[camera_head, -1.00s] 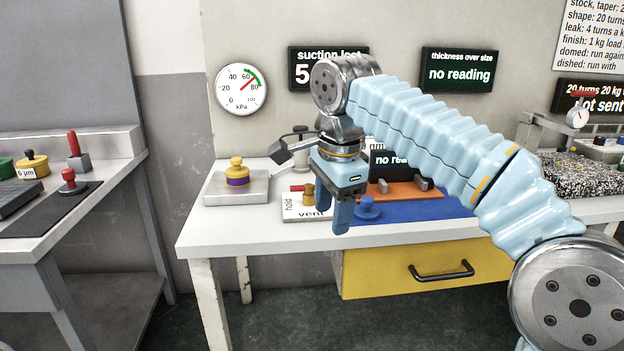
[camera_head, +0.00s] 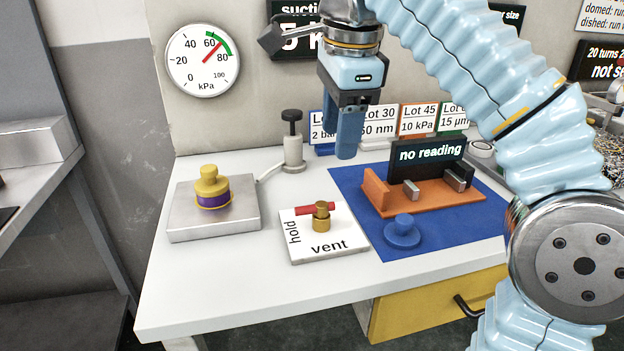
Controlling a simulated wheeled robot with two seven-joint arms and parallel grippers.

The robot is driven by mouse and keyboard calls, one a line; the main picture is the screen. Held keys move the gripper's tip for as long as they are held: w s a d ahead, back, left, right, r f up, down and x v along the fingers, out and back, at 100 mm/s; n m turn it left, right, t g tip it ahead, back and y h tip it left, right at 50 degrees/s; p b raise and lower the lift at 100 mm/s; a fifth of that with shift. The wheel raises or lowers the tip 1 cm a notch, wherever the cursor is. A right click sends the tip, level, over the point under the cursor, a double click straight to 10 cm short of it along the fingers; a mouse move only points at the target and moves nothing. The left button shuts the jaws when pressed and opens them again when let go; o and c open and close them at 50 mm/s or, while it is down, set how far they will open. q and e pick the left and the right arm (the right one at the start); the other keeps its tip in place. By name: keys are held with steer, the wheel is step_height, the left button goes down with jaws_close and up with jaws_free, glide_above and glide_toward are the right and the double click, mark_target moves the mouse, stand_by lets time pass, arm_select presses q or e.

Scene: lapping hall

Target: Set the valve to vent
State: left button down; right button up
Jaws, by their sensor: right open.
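The valve (camera_head: 321,219) is a brass hub with a red handle (camera_head: 308,209) on a white plate (camera_head: 330,257). The plate reads "hold" along its left edge and "vent" along its front edge. The handle points left across the plate, toward the "hold" side, not toward "vent". My right gripper (camera_head: 339,128) is open and empty, fingers pointing down, above and behind the valve and apart from it. My left gripper is out of view.
A gauge (camera_head: 203,60) in kPa hangs on the wall. Left of the valve, a brass-and-purple weight (camera_head: 212,188) sits on a metal block (camera_head: 214,222). Right are a blue mat (camera_head: 451,235), a blue knob (camera_head: 402,232) and an orange stand (camera_head: 430,200). The table's front strip is clear.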

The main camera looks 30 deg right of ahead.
mark_target(330, 204)
steer(key=f+b, duration=0.2)
steer(key=f, duration=0.2)
steer(key=w+f+b, duration=0.1)
steer(key=f+b, duration=0.2)
steer(key=f, duration=0.1)
steer(key=w+f+b, duration=0.1)
steer(key=f+b, duration=0.1)
steer(key=f, duration=0.2)
steer(key=shift+w+d+f, duration=0.2)
steer(key=shift+w+d, duration=0.05)
steer(key=shift+w+f+b, duration=0.15)
steer(key=shift+f+b, duration=0.15)
steer(key=shift+f, duration=0.3)
jaws_close()
